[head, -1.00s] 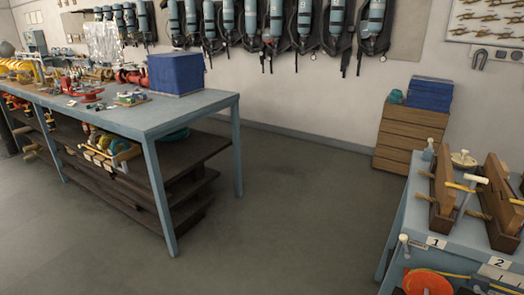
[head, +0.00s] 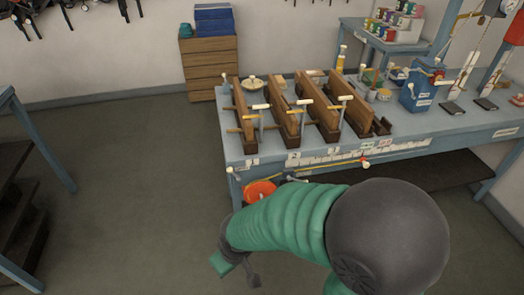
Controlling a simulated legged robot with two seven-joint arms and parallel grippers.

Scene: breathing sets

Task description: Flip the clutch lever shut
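My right arm comes in from the lower right. Its gripper (head: 237,271) hangs low over the floor, in front of the left end of the blue workbench (head: 300,172), holding nothing that I can see. Its fingers are small and partly turned away, so I cannot tell whether they are open. An orange disc (head: 260,188) sits at the bench's front left, partly hidden by my arm. A thin rod with a red and pale end (head: 364,162) runs along the front edge. I cannot make out which part is the clutch lever. My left gripper is out of view.
Several wooden clamp-like stands (head: 284,110) line the bench top. A blue box with a crank (head: 420,92) stands farther right. A wooden drawer unit (head: 208,65) is behind.

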